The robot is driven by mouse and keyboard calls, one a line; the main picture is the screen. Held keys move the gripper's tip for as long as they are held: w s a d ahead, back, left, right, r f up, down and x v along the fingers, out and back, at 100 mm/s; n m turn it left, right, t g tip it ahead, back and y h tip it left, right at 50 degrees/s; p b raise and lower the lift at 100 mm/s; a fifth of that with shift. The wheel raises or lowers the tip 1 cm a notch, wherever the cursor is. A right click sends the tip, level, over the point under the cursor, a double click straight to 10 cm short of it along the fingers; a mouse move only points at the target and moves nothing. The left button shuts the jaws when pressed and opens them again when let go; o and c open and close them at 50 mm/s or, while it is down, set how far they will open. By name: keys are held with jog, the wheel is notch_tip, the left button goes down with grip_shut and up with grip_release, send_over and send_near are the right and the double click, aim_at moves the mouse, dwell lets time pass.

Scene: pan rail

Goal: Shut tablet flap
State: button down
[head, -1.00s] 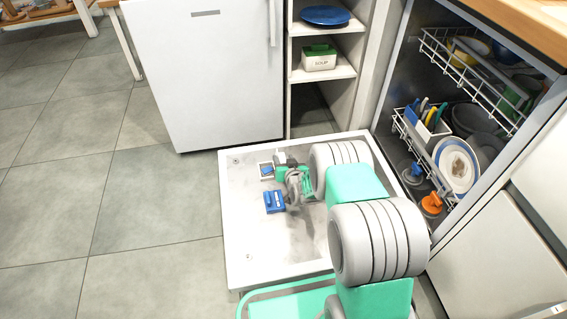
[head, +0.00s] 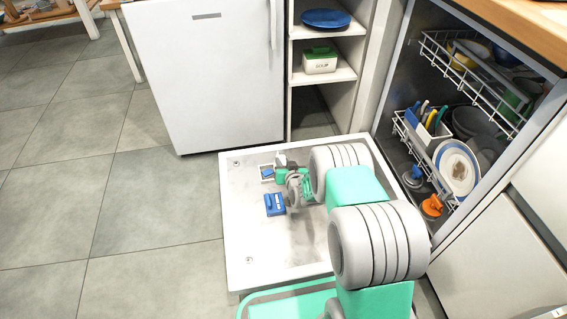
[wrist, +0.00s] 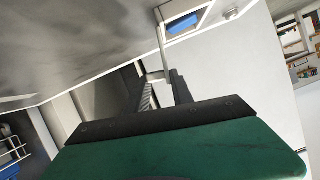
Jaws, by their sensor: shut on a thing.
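The tablet compartment (head: 267,172) is a small light frame with a blue tablet inside, set in the inner face of the lowered dishwasher door. It also shows at the top of the wrist view (wrist: 183,25), with the blue tablet uncovered. The flap (wrist: 162,45) is a thin pale plate standing out from the compartment's edge, so it is open. My gripper (wrist: 160,80) is shut on the flap's outer end, its dark fingers on either side. In the head view my arm partly hides the gripper, beside the compartment.
The racks (head: 440,150) at right hold dishes. A white cabinet (head: 210,80) and open shelves (head: 322,75) stand behind. The floor at left is clear.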

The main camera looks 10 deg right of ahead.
jog(key=shift+r+n+h, duration=0.1)
jog(key=shift+n+h, duration=0.2)
jog(key=shift+a+r+n, duration=0.1)
jog(key=shift+a+n, duration=0.2)
jog(key=shift+a, duration=0.15)
jog(key=shift+a+n+h, duration=0.7)
jog(key=shift+a+n, duration=0.1)
jog(key=shift+a+n+h, duration=0.7)
jog(key=shift+a+n, duration=0.25)
jog(key=shift+n, duration=0.15)
jog(key=shift+a+n+h, duration=0.45)
jog(key=shift+n+h, duration=0.05)
jog(key=shift+n, duration=0.1)
jog(key=c, duration=1.4)
grip_release()
jog(key=shift+f, duration=0.2)
jog(key=shift+c, duration=0.2)
jog(key=shift+o, duration=1.3)
